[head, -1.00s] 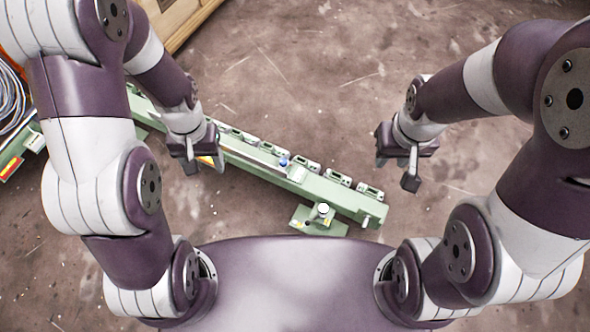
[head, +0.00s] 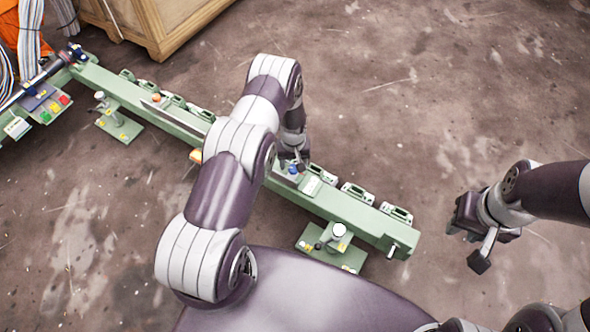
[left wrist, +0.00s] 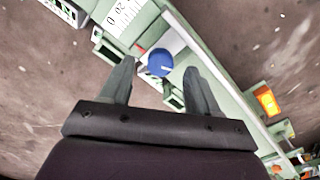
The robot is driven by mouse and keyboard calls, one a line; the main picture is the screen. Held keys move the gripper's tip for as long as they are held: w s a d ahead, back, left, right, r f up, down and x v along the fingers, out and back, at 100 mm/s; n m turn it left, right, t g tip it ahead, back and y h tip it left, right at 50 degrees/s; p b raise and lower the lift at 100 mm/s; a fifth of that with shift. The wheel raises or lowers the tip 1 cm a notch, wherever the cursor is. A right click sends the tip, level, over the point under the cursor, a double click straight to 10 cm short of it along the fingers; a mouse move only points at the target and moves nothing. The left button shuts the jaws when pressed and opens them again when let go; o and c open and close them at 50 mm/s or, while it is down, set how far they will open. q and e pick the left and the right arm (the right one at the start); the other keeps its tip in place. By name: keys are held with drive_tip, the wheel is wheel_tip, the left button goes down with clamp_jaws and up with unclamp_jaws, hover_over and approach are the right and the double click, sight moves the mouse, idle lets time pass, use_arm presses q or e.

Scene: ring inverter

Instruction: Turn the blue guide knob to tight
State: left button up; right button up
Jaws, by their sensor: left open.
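The blue guide knob (left wrist: 160,62) sits on the green machine rail (head: 340,208), and a small part of it shows in the head view (head: 293,169). In the left wrist view the knob lies between and just beyond my left gripper's fingertips (left wrist: 156,70), apart from both. The white mark on the knob is visible near its right side. My left gripper (head: 294,160) is open and empty over the rail. My right gripper (head: 480,248) hangs clear of the rail at the right; its jaw gap cannot be made out.
An orange button or lamp (left wrist: 267,100) is on the rail nearby. A numbered scale (left wrist: 125,12) lies next to the knob. A control box with coloured buttons (head: 50,104) is at the far left. A wooden crate (head: 165,22) stands behind. The floor at right is clear.

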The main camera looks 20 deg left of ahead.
sight(293, 171)
use_arm(q)
wheel_tip(293, 171, down, 2)
drive_tip(key=shift+f+b, duration=0.25)
drive_tip(key=shift+b, duration=0.05)
use_arm(e)
drive_tip(key=shift+f, duration=0.6)
use_arm(q)
drive_tip(key=c, duration=1)
drive_tip(key=shift+c, duration=0.2)
